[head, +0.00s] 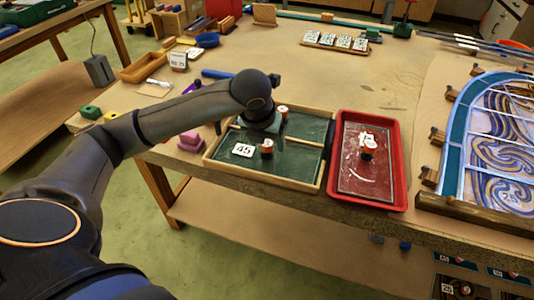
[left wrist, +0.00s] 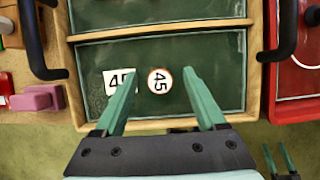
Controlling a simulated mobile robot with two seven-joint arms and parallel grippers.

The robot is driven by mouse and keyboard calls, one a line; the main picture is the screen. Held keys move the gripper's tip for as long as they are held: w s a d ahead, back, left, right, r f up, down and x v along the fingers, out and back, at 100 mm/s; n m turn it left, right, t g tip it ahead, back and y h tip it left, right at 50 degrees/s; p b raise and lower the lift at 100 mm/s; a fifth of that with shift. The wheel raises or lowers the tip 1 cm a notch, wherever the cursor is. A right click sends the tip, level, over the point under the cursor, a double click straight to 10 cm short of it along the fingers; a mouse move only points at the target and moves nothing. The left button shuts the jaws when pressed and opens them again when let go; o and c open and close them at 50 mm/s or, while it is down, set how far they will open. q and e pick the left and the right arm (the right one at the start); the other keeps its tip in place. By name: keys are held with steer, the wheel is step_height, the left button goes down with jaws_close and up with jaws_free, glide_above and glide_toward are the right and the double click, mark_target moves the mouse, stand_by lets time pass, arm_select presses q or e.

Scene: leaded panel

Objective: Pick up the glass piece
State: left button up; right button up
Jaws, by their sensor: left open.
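A small round knob with a white top marked 45 and an orange-brown side (head: 267,148) stands in the near compartment of a wooden tray (head: 208,156). In the left wrist view the knob (left wrist: 159,81) is between and beyond my left fingertips. A white card marked 45 (head: 243,150) lies left of it. I cannot tell the glass piece's outline from the dark green surface around the knob. My left gripper (head: 264,128) is above the tray, open and empty; its fingers (left wrist: 158,74) are apart. My right gripper (left wrist: 278,148) shows small at the wrist view's lower right, fingers apart.
A second knob (head: 283,110) stands in the far compartment, behind a wooden divider. A red tray (head: 334,188) with another knob (head: 368,146) is close on the right. Pink blocks (head: 190,141) lie left. The leaded panel (head: 455,130) lies at far right.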

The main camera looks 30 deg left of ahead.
arm_select(q)
steer(key=shift+w+f, duration=0.15)
steer(key=shift+f, duration=0.3)
jaws_close()
stand_by(0.3)
steer(key=shift+r, duration=0.15)
stand_by(0.7)
